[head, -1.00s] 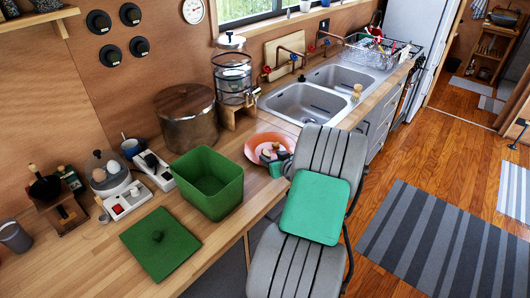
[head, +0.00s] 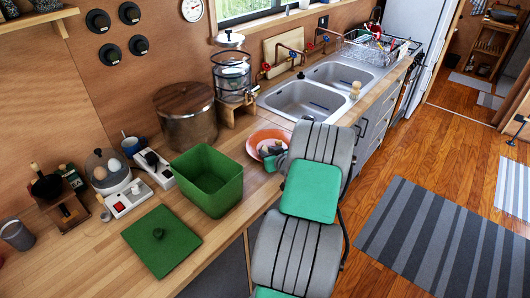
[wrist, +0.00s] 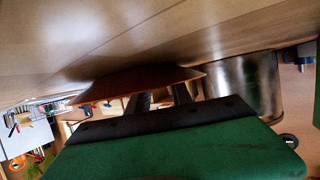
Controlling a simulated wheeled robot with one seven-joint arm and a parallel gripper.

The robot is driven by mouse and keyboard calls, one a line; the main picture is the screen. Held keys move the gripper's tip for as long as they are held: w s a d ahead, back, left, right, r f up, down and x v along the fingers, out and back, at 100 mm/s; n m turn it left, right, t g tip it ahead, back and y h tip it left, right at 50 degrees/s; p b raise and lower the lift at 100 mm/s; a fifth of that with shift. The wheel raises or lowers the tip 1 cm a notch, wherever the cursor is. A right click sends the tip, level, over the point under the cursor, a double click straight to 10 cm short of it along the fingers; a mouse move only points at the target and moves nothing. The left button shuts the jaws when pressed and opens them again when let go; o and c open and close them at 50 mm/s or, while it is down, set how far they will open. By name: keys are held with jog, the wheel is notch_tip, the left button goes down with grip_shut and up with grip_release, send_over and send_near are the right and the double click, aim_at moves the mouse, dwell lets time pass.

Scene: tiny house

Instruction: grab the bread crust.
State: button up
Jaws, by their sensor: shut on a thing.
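An orange plate (head: 258,137) lies on the counter beside the sink. My gripper (head: 266,152) is low over the plate's near side in the head view. In the wrist view the dark fingers (wrist: 164,97) reach to the plate (wrist: 140,82), which hides their tips. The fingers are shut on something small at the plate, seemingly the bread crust. The crust itself is too small and covered to make out clearly.
A green open bin (head: 208,180) and its green lid (head: 161,240) are left of my arm. A large pot (head: 186,118) and a glass dispenser (head: 232,75) stand behind. The double sink (head: 305,98) is to the right.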

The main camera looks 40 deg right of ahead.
jog(key=shift+s+a+f, duration=0.1)
jog(key=shift+f, duration=0.2)
grip_shut()
jog(key=shift+r, duration=0.1)
